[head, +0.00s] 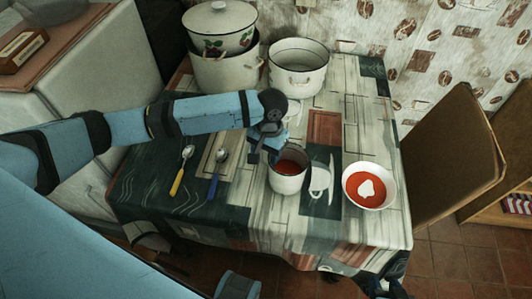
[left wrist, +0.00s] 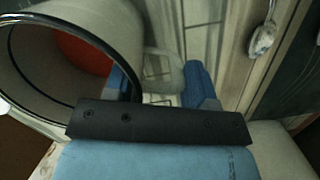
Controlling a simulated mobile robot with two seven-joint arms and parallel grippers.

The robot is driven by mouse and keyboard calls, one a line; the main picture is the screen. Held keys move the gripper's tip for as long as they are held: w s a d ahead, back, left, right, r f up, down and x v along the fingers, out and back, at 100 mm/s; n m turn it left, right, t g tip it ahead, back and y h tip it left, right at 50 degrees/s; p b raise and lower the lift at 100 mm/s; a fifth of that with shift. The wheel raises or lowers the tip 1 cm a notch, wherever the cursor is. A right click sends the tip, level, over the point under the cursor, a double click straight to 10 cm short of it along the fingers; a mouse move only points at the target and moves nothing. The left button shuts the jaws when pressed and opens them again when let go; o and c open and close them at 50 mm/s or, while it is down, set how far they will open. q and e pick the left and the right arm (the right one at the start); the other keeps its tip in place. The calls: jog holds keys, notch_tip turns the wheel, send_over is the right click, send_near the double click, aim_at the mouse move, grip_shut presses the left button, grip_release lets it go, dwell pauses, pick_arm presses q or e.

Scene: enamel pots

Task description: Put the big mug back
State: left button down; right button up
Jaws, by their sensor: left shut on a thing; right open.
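The big mug (head: 288,182) is white with a dark rim and holds something red. It is upright near the middle of the table; I cannot tell whether its base touches the cloth. My left gripper (head: 268,146) is at its upper left side and shut on it. In the left wrist view, the mug (left wrist: 30,95) fills the left side, with the blue fingers by its rim and a pale handle-like shape between them. The exact grip is partly hidden. My right gripper (head: 387,287) is dark, at the bottom edge below the table, open and partly cut off.
A bowl of red soup (head: 383,195) stands to the right. Spoons with yellow (head: 177,183) and blue (head: 213,187) handles lie to the left. A lidded pot stack (head: 222,70) and an open pot (head: 298,82) stand at the back. A chair (head: 455,150) is at the right.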

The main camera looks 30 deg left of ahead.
dwell(0.3)
pick_arm(q)
jog(key=shift+c, duration=2.2)
grip_release()
jog(key=shift+f, duration=0.15)
jog(key=shift+r, duration=0.35)
notch_tip(320, 180, up, 12)
jog(key=w+p, duration=0.1)
jog(key=shift+w+d+f, duration=0.15)
jog(key=shift+w+f, duration=0.1)
jog(key=shift+w, duration=0.05)
